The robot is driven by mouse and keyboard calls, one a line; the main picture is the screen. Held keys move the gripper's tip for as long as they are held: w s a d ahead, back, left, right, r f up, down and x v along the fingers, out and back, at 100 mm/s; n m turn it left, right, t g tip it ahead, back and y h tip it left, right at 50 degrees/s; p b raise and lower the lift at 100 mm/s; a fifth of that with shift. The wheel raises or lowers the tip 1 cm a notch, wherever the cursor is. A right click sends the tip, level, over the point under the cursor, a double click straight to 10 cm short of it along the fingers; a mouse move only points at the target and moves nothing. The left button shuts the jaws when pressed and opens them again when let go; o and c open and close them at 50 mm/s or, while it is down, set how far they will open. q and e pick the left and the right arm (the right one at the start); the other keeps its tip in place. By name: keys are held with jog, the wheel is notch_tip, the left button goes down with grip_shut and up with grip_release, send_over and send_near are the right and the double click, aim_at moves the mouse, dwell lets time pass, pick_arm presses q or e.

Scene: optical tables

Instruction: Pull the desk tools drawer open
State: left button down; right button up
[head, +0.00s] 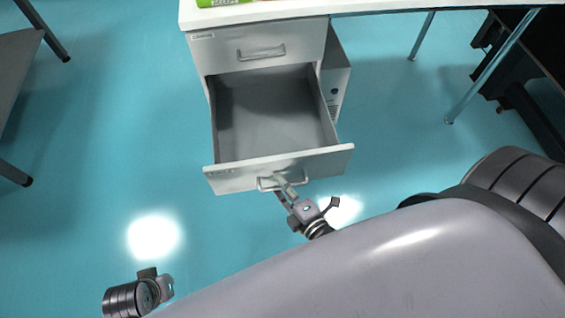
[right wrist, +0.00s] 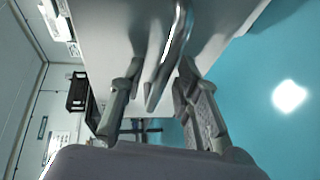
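The desk tools drawer (head: 279,164) is the lower drawer of a white cabinet under the desk. It stands pulled far out, and its grey inside looks empty. Its handle (head: 283,181) is a metal bar on the drawer front. My right gripper (head: 282,188) is at this handle. In the right wrist view the handle (right wrist: 168,58) runs between its two fingers (right wrist: 160,72). The fingers stand apart, with a gap visible on the left side of the bar. My left gripper (head: 160,281) is low at the left, away from the cabinet; its finger opening is unclear.
An upper drawer (head: 258,47) with its own handle is closed above. The white desk top (head: 275,10) carries a green item (head: 218,2). A computer case (head: 335,82) stands right of the cabinet. Another table (head: 17,62) is at the left edge. Blue floor is clear around the drawer.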

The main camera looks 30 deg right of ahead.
jog(key=v, duration=1.2)
jog(key=shift+s, duration=0.1)
